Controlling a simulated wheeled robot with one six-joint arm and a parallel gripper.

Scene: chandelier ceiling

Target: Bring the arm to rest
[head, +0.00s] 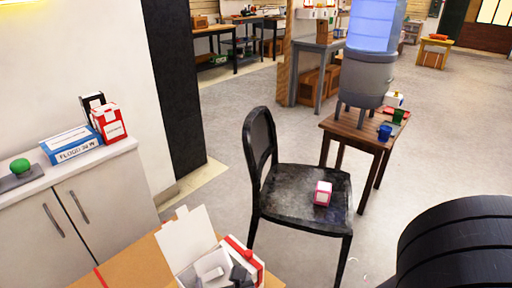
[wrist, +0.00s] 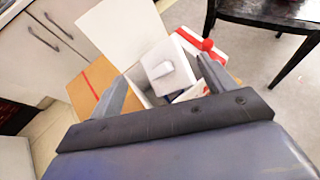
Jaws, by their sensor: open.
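My gripper (wrist: 163,90) is open in the wrist view, its two grey fingers spread apart. It hangs over an open white box (wrist: 188,45) with a red ribbon. I see nothing clamped between the fingers. A small white item (wrist: 163,72) shows in the box between the fingers; whether a finger touches the box is unclear. In the head view the white box (head: 186,238) stands at the bottom with its lid flap up. A black rounded part of my arm fills the lower right there.
The box stands on a brown cardboard surface (head: 143,262). A black chair (head: 285,178) holds a pink-and-white box (head: 322,193). A small wooden table (head: 350,133) carries a water dispenser (head: 368,75). A cabinet (head: 95,215) stands left. Open floor (head: 440,140) lies right.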

